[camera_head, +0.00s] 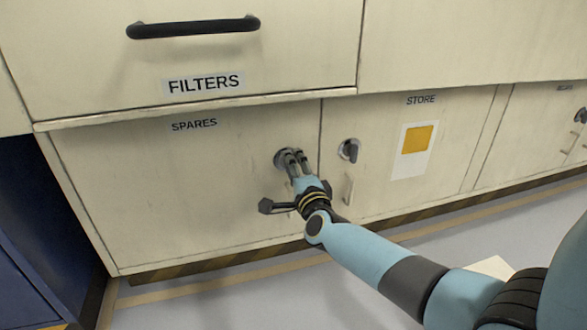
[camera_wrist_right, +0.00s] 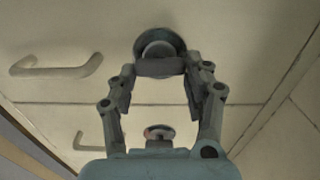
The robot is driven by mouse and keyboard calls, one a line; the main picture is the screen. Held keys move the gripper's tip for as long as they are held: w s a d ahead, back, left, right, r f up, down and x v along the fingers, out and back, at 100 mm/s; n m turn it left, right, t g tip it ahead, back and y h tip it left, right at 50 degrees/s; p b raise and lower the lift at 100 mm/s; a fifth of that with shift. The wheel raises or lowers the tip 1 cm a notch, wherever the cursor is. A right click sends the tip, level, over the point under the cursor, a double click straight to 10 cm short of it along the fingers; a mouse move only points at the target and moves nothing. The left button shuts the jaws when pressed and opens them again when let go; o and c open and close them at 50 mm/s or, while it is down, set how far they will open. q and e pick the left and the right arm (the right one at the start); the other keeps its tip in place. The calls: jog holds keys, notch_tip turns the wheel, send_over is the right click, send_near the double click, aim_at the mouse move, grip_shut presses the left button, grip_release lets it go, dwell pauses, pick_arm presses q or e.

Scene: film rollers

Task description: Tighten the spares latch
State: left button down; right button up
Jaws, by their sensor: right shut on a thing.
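The SPARES door (camera_head: 150,200) is the cream lower-left panel, closed flush, with its label (camera_head: 194,125) near the top. The spares latch (camera_head: 280,158) sits at the door's upper right and is partly hidden behind my right gripper (camera_head: 294,157). In the right wrist view, the latch's round base (camera_wrist_right: 160,40) shows beyond the fingertips, and its grey knob bar (camera_wrist_right: 160,68) lies between them. The right gripper (camera_wrist_right: 161,74) is shut on this knob. The knob's exact angle is hard to tell. My left gripper is not in view.
The STORE door (camera_head: 450,155) beside it has its own latch (camera_head: 349,150) and a pull handle (camera_head: 348,190). The FILTERS drawer (camera_head: 90,70), with a black handle (camera_head: 193,27), is above. A dark blue cabinet (camera_head: 40,240) stands at the left.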

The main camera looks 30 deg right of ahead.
jog(key=o, duration=1.2)
jog(key=shift+s, duration=0.1)
jog(key=v, duration=1.1)
jog(key=shift+s+a, duration=0.15)
jog(key=shift+s, duration=0.25)
